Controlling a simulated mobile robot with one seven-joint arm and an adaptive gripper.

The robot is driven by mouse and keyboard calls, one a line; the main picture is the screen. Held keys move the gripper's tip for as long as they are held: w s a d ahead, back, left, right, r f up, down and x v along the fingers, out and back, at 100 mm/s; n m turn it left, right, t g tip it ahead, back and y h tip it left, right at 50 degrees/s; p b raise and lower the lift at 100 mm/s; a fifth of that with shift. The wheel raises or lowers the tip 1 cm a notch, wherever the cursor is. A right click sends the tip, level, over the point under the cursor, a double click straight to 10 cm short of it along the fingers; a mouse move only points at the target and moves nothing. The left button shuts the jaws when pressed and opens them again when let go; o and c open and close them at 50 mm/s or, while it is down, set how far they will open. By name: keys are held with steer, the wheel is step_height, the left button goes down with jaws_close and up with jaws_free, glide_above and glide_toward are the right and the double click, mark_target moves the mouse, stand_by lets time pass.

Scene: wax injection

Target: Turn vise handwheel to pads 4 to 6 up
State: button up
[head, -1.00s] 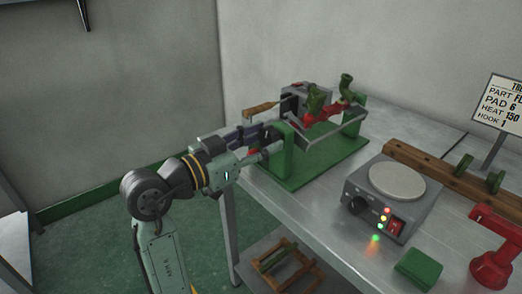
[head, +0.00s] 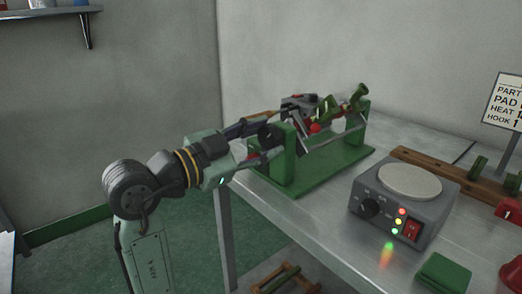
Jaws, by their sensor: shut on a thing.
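The vise (head: 302,120) sits between two green uprights on a green base (head: 325,170) on the metal table. Its jaw bar is tilted. Green pieces (head: 358,97) and a red part (head: 315,128) show on it. The handwheel (head: 267,134) is a dark shape at the vise's left end, mostly hidden by my fingers. My gripper (head: 267,142) reaches in from the left and is shut on the handwheel, one finger above and one below. The pad numbers are too small to read.
A hotplate (head: 405,205) with lit lamps stands on the table in front right of the vise. A green block (head: 443,272) lies near the front edge. A wooden rack (head: 440,172) and a sign (head: 506,100) are at right. The wall is close behind.

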steer(key=shift+f+m+b, duration=0.15)
steer(key=shift+m+b, duration=3.25)
steer(key=shift+b, duration=0.1)
steer(key=shift+m+b, duration=2.3)
steer(key=shift+m, duration=1.1)
steer(key=shift+m+b, duration=0.8)
steer(key=shift+m, duration=0.8)
steer(key=shift+m+b, duration=0.7)
steer(key=shift+m, duration=1.2)
steer(key=shift+m+b, duration=0.7)
steer(key=shift+m, duration=2.8)
steer(key=o, duration=1.1)
steer(key=shift+o, duration=0.2)
